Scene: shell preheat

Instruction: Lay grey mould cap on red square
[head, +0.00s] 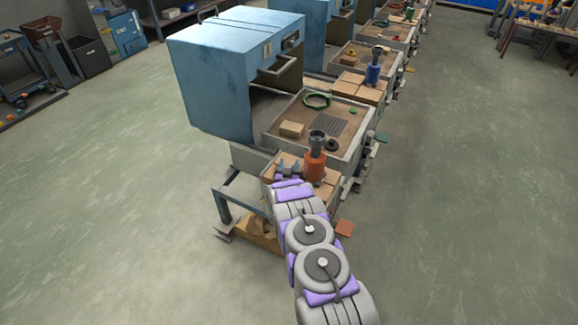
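A dark grey cap-like piece (317,137) sits on top of an upright orange-red cylinder (315,166); it looks like the grey mould cap, but it is small in view. An orange-red square (345,228) shows low down, just right of my arm, and it looks like the red square. My gripper (289,169) is over the wooden blocks at the near end of the workbench, just left of the orange-red cylinder. Its fingers are small and partly hidden by my own wrist, so their opening is unclear. I see nothing held.
A blue hooded oven (215,85) stands behind left. The sandy tray (352,152) holds a green ring (317,100), a tan block (291,129), a dark grate (331,124) and a small dark round piece (332,144). Similar stations recede behind.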

